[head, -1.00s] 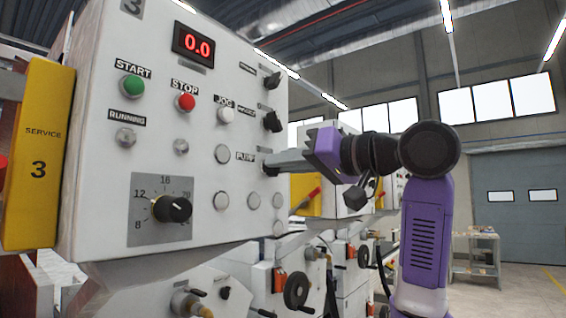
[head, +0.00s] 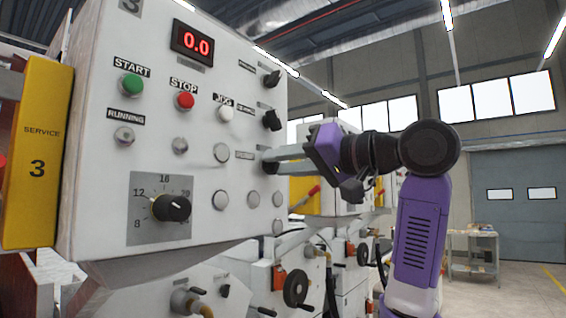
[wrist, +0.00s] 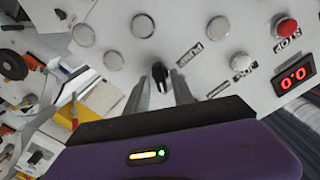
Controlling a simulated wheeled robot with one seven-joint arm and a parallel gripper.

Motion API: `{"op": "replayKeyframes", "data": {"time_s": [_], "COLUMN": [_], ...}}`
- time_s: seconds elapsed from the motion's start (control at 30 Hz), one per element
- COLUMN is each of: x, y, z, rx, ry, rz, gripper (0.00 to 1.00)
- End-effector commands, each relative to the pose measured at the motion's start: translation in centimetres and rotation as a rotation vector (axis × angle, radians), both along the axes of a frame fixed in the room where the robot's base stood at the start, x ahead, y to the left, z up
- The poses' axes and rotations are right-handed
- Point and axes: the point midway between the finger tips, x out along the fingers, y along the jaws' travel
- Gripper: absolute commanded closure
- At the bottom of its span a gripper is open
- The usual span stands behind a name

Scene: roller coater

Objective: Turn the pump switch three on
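The panel of machine three (head: 100,190) is a white box with a "3" at its top left. The black pump switch knob (head: 268,163) is on its right side, partly behind my gripper's fingers. In the wrist view the knob (wrist: 160,72) stands beside an upside-down PUMP label (wrist: 188,55). My gripper (head: 280,160) reaches to the knob from the right. In the wrist view my gripper (wrist: 161,90) is open, with one finger on each side of the knob and visible gaps. I cannot tell how far the fingers overlap it in depth.
Two more black knobs, an upper one (head: 271,78) and a lower one (head: 271,120), sit above the pump switch. The green START (head: 131,85), red STOP (head: 185,101) and white JOG button (head: 225,115) are to the left. The display (head: 193,43) reads 0.0.

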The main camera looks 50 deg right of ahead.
Motion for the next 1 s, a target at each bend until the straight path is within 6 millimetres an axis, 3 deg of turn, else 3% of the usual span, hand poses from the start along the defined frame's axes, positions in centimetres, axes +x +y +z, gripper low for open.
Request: {"op": "replayKeyframes", "data": {"time_s": [0.37,0.8,1.0], "x": [-0.2,-6.5,-7.8], "y": [0.0,-0.2,-0.3], "z": [0.0,-0.1,0.0], "rx": [-0.002,-0.003,-0.001], "ry": [-0.001,-0.003,-0.001], "rz": [0.000,-0.001,0.000], "gripper": [0.65,0.65,0.65]}}
